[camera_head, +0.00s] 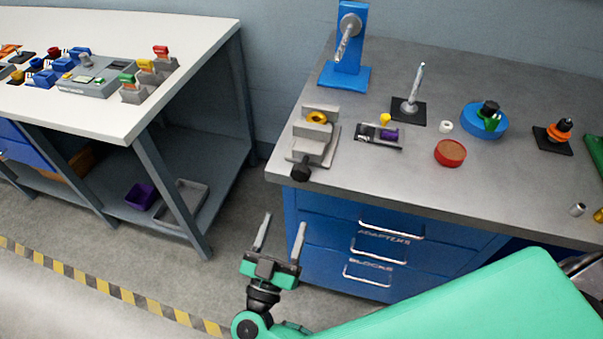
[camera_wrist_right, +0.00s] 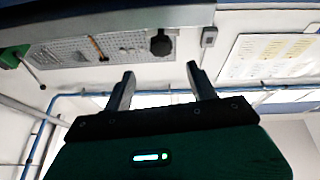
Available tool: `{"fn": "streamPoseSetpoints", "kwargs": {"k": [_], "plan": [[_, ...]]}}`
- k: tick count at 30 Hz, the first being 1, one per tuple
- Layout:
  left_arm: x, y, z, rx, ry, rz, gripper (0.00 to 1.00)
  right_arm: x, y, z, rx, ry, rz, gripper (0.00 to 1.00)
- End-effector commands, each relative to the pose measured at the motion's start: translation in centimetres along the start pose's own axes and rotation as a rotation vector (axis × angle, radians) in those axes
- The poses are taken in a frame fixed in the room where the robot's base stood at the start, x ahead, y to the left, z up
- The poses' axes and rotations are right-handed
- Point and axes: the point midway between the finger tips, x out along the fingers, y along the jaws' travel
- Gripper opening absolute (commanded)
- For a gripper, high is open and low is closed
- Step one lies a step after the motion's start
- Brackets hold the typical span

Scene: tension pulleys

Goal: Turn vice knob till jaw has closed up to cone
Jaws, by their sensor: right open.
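The grey vice (camera_head: 323,138) stands at the front left corner of the right workbench. Its black knob (camera_head: 300,171) sticks out at the bench's front edge. A yellow-orange round piece (camera_head: 317,117), perhaps the cone, sits between the vice jaws; I cannot tell the exact gap. My right gripper (camera_head: 283,228) is open and empty, its two fingers apart, in front of the bench and apart from the knob. My left gripper is not in view.
A blue stand (camera_head: 348,55) with a slanted rod is behind the vice. A small fixture (camera_head: 380,136) with a purple part is to its right. Drawer handles (camera_head: 392,230) project from the bench front near my right gripper. A gap of floor separates the white table (camera_head: 95,112).

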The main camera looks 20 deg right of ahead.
Motion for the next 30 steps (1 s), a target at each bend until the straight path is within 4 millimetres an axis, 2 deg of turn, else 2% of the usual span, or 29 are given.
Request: {"fn": "streamPoseSetpoints", "kwargs": {"k": [9,15,21,30], "plan": [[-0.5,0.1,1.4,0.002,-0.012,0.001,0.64,6.6,0.0,-0.4,0.001,0.009,0.000,0.58],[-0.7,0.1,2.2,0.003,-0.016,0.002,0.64,10.3,-0.1,-0.4,0.001,0.007,-0.002,0.58],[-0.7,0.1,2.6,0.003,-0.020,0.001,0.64,12.4,-0.1,-0.2,-0.001,0.005,-0.003,0.58],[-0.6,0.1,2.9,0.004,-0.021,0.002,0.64,12.9,-0.1,-0.1,0.000,0.004,-0.003,0.58]]}}
